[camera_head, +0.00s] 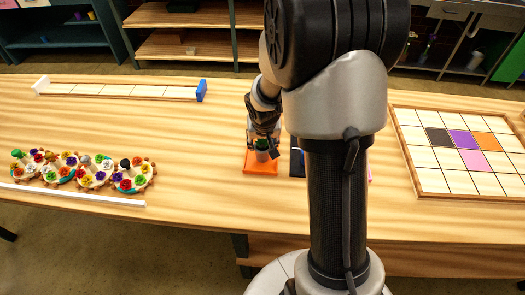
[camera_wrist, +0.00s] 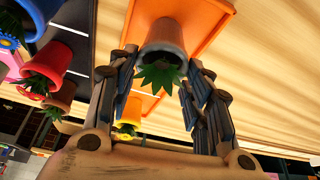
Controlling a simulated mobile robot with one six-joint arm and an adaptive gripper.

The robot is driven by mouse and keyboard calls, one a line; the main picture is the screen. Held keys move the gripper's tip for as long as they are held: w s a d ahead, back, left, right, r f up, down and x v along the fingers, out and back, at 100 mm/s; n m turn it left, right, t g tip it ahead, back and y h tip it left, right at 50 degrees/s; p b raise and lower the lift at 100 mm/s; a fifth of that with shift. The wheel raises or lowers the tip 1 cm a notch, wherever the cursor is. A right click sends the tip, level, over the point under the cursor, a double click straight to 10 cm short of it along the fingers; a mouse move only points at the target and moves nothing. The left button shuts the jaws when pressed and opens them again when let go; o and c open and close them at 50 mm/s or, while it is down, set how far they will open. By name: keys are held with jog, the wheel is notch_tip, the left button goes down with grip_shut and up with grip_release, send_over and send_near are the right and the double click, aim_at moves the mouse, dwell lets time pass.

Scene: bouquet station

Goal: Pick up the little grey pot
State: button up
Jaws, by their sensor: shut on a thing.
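The little grey pot (camera_wrist: 164,38) with green leaves (camera_wrist: 160,76) is between the two fingers of my gripper (camera_wrist: 163,85) in the wrist view. The fingers are shut on it, one on each side. In the head view the grey pot (camera_head: 262,155) shows small under my gripper (camera_head: 263,138), over an orange mat (camera_head: 258,170). Its leaves show as a dark green patch there. I cannot tell whether the pot touches the mat or is slightly above it. My arm hides part of the table to the right.
In the wrist view, a red pot (camera_wrist: 46,62), a brownish pot (camera_wrist: 60,96), a blue pot and a yellow pot (camera_wrist: 130,112) stand nearby. Several flower clusters (camera_head: 85,172) lie at left. A gridded tray (camera_head: 405,180) is at right, a long narrow tray (camera_head: 120,98) at back left.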

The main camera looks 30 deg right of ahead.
grip_shut()
